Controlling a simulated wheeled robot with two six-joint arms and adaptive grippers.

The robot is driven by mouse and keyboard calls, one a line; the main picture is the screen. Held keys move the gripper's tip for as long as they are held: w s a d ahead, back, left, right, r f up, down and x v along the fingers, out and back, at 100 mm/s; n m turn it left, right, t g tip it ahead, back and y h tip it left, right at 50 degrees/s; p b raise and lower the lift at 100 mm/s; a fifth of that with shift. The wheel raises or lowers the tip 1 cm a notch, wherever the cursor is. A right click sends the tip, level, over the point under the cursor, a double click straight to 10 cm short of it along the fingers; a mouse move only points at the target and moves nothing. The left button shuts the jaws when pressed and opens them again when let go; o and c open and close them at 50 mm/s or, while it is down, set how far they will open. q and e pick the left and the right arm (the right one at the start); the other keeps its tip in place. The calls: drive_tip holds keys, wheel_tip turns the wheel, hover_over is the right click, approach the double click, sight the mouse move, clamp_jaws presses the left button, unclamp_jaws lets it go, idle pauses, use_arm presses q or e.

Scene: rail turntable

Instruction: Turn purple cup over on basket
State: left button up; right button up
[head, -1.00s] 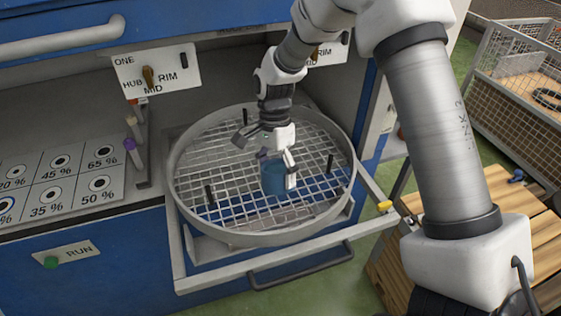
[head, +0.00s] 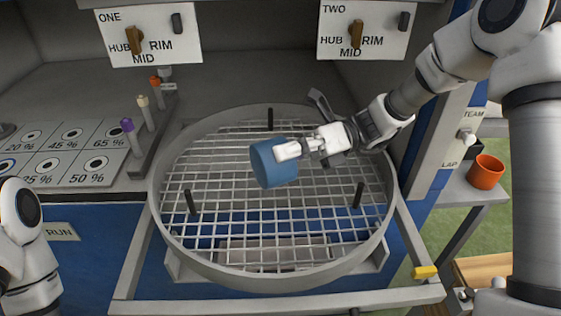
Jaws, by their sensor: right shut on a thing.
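A blue cup (head: 273,164) is held above the round wire-mesh basket (head: 172,247); no purple cup shows. The cup is tilted, and I cannot tell which way its mouth faces. My right gripper (head: 287,150) reaches in from the right and is shut on the cup's upper right side. The mesh under and around the cup is bare, with several short black posts rising from it. My left gripper is out of view; only part of my left arm shows at the lower left.
An orange cup (head: 486,171) stands on a side shelf at the right. Several colored-top sticks (head: 132,135) stand in a rack left of the basket. Sign plates with knobs (head: 148,38) hang above. A yellow-ended handle (head: 425,272) is at the front right.

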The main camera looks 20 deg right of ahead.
drive_tip(key=b, duration=0.6)
hover_over(279, 214)
drive_tip(key=w, duration=0.1)
wheel_tip(279, 214, down, 6)
drive_tip(key=shift+d+r, duration=0.1)
drive_tip(key=shift+r, duration=0.1)
drive_tip(key=shift+w+d+f+p, duration=0.15)
drive_tip(key=shift+f+p, duration=0.4)
drive_tip(key=shift+f, duration=1)
drive_tip(key=shift+f, duration=0.25)
drive_tip(key=shift+s+a+f+b, duration=0.15)
drive_tip(key=shift+s+f, duration=0.15)
drive_tip(key=shift+f, duration=0.15)
drive_tip(key=shift+s+a+f+b, duration=0.15)
drive_tip(key=shift+s+f, duration=0.1)
drive_tip(key=shift+f, duration=0.15)
drive_tip(key=o, duration=1.1)
drive_tip(key=r, duration=0.3)
drive_tip(key=w+r, duration=0.1)
drive_tip(key=r, duration=0.1)
drive_tip(key=shift+d, duration=0.15)
drive_tip(key=r, duration=0.4)
drive_tip(key=s+r, duration=0.1)
drive_tip(key=shift+r, duration=0.4)
drive_tip(key=shift+w+r, duration=0.15)
drive_tip(key=shift+r, duration=0.2)
